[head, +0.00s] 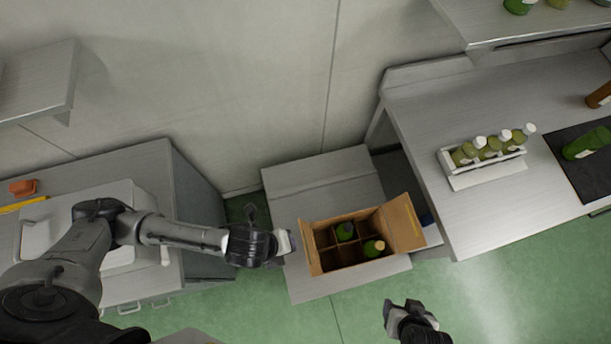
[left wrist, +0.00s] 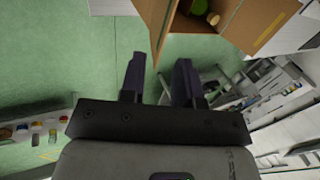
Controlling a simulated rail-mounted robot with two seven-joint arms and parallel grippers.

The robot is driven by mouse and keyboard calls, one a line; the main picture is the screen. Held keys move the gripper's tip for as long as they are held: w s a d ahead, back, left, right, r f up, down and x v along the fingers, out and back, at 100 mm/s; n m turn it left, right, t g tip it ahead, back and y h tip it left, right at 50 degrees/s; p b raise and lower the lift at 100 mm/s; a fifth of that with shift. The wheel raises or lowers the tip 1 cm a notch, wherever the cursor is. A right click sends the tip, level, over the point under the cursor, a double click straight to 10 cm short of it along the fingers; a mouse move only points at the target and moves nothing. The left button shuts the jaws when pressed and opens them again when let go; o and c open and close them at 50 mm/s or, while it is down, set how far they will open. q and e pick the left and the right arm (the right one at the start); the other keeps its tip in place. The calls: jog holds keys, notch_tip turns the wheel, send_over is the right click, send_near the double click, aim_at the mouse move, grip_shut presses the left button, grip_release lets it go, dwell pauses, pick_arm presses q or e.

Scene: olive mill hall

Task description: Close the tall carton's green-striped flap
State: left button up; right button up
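The open brown carton (head: 348,265) stands on a low grey surface, with dividers and two bottles inside: a dark-capped green one (head: 345,231) and a yellow-capped one (head: 374,247). Its right flap (head: 406,222) stands open, tilted outward. The left wrist view shows part of the carton (left wrist: 158,14) and a tan flap (left wrist: 262,20) with a faint yellow-green stripe. My left gripper (head: 288,243) is just left of the carton, apart from it; its fingers (left wrist: 160,75) are apart and empty. My right gripper (head: 405,308) is in front of the carton, its opening unclear.
A steel table (head: 480,215) at right carries a white rack (head: 487,176) of several bottles and a dark mat (head: 569,161) with a green bottle (head: 587,143). A grey cabinet (head: 190,210) stands left. Shelves hang above both sides. Green floor lies open in front.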

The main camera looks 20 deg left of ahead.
pick_arm(q)
jog(key=b, duration=0.1)
send_near(310, 248)
notch_tip(310, 248, down, 8)
jog(key=d, duration=0.1)
jog(key=shift+w+d+r+m, duration=0.25)
jog(key=shift+w+d+m, duration=0.15)
grip_shut()
dwell(1.4)
